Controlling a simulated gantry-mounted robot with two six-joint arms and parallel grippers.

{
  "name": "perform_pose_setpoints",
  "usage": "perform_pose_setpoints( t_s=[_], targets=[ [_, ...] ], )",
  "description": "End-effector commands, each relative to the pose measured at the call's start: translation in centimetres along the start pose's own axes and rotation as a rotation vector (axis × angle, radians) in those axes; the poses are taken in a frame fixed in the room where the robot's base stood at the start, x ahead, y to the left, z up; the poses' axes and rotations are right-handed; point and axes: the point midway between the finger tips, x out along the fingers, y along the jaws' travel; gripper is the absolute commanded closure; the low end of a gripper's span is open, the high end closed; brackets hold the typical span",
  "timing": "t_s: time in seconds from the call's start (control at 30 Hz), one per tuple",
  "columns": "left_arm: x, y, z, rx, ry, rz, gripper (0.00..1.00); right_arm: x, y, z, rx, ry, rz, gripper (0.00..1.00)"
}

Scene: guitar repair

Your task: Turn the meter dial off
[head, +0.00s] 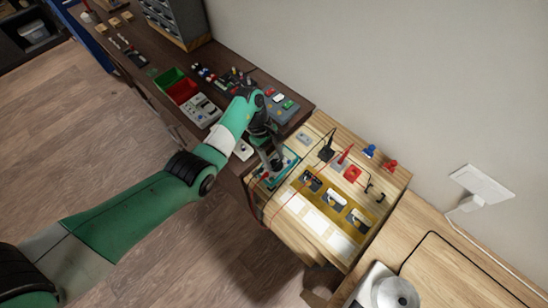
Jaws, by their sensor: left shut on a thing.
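The meter (284,179) is a small teal-edged unit lying on the light wooden bench top, near its left end. My left gripper (275,165) reaches down onto the meter from above and is shut on what appears to be its dial. The dial itself is hidden by the fingers and too small to make out, so its setting cannot be read. A thin red lead (262,213) runs near the meter's left side. My right gripper is not in view.
Right of the meter lie a yellow mat (366,228) with several small parts, a red box (352,174), and blue (369,151) and red (390,165) clamp-like items. A dark bench with green (166,81) and red (182,90) bins stands behind my arm.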

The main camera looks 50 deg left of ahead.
Motion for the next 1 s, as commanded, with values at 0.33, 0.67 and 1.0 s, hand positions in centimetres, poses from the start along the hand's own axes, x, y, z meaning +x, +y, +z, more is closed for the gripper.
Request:
perform_pose_setpoints(
  t_s=[0.33,0.67,1.0],
  targets=[
    [0.0,0.0,0.0,-0.001,0.0,0.0,0.14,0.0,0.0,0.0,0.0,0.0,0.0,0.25],
    [-0.3,-0.2,0.1,-0.081,-0.001,0.032,0.14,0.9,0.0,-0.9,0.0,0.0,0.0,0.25],
    [0.3,-0.8,0.2,-0.568,0.0,0.238,0.14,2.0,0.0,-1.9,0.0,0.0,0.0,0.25]
  ],
)
